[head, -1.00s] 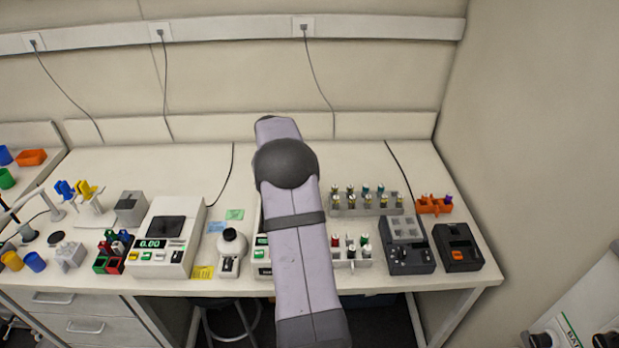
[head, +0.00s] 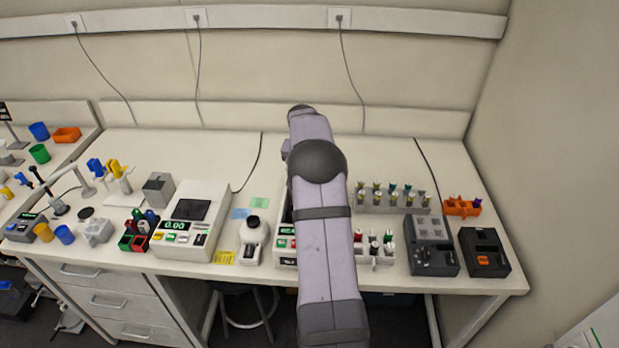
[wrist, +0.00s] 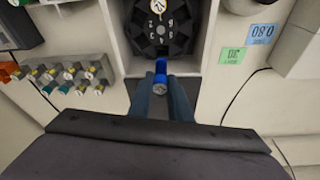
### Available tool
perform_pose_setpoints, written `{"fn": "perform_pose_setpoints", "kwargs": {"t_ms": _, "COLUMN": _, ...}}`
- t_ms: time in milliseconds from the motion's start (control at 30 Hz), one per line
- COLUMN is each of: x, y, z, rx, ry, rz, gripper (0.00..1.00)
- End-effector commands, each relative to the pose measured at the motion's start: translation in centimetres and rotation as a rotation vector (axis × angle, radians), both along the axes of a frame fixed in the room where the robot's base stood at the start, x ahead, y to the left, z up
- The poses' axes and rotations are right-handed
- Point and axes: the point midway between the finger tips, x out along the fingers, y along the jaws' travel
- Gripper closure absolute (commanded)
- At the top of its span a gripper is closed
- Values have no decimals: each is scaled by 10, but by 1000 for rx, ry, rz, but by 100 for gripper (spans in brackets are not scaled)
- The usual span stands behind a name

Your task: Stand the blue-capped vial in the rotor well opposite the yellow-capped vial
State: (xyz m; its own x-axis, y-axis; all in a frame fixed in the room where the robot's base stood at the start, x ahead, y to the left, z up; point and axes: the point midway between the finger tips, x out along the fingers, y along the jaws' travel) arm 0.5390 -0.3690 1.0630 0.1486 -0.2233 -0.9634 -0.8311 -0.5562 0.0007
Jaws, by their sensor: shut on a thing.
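The blue-capped vial (wrist: 161,68) is between the fingers of my gripper (wrist: 160,80) in the wrist view, and the gripper is shut on it. The black rotor (wrist: 160,42), with pale numbers on its face, sits in a light-walled housing just beyond the vial. The vial appears apart from the rotor wells. A small round pale top with a yellowish edge (wrist: 157,6) shows at the far side of the rotor; I cannot tell surely whether it is the yellow-capped vial. In the head view my arm hides the gripper, the vial and most of the rotor's device.
A grey rack (head: 362,208) of several vials stands right of my arm, with a white rack (head: 385,258) in front. A dark block device (head: 432,258) and an orange holder (head: 461,208) are farther right.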

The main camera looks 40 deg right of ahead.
Motion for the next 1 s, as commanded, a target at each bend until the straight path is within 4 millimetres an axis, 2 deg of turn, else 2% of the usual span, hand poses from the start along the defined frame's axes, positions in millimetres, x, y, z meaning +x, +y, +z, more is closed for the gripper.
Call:
{"fn": "perform_pose_setpoints", "kwargs": {"t_ms": 200, "x": 0, "y": 0, "z": -18, "rx": 0, "ry": 1, "rz": 0, "gripper": 95}}
{"fn": "perform_pose_setpoints", "kwargs": {"t_ms": 500, "x": 0, "y": 0, "z": -34, "rx": 0, "ry": 1, "rz": 0, "gripper": 95}}
{"fn": "perform_pose_setpoints", "kwargs": {"t_ms": 1000, "x": 0, "y": 0, "z": -37, "rx": 1, "ry": 1, "rz": 0, "gripper": 95}}
